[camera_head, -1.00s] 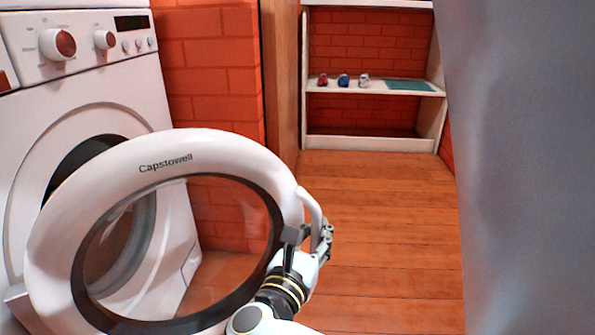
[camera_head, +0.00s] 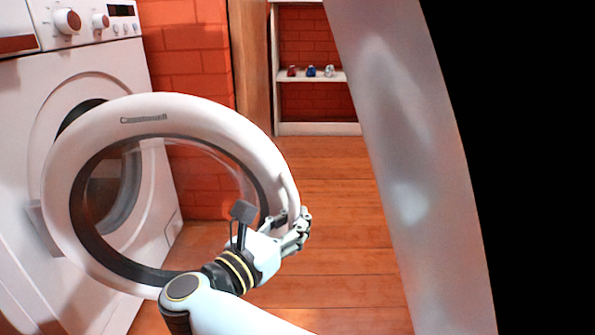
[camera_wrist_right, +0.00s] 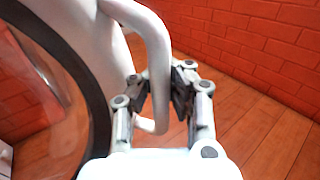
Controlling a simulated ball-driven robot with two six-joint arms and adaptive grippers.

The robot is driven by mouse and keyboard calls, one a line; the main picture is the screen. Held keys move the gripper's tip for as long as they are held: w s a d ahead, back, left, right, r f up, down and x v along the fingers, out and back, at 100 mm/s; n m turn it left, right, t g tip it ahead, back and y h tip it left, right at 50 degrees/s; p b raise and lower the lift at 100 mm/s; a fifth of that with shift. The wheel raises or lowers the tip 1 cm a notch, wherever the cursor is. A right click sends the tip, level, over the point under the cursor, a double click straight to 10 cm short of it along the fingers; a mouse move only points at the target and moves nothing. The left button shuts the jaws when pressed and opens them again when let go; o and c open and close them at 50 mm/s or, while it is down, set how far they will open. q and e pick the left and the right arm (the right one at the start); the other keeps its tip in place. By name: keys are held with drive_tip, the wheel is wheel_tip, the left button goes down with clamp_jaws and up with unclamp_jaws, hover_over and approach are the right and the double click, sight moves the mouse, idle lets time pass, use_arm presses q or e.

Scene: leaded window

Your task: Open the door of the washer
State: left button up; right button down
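The white washer (camera_head: 20,120) stands at the left in the head view. Its round door (camera_head: 190,110), a white ring with a dark inner rim and clear glass, stands swung well out from the front. Part of the dark drum opening (camera_head: 75,122) shows behind it. My right gripper (camera_head: 290,225) is at the door's right edge. In the right wrist view, the curved white door handle (camera_wrist_right: 158,60) passes between the fingers of my right gripper (camera_wrist_right: 160,92), which look closed around it. My left gripper is not in view.
A brick wall (camera_head: 195,75) stands behind the door. A white shelf unit (camera_head: 320,128) with several small items is at the back. A large grey curved surface (camera_head: 410,170) blocks the view at right, with black beyond. Wooden floor (camera_head: 335,230) is clear between.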

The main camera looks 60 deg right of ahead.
drive_tip(key=shift+w, duration=0.3)
drive_tip(key=c, duration=1.5)
unclamp_jaws()
drive_tip(key=shift+w+a, duration=0.15)
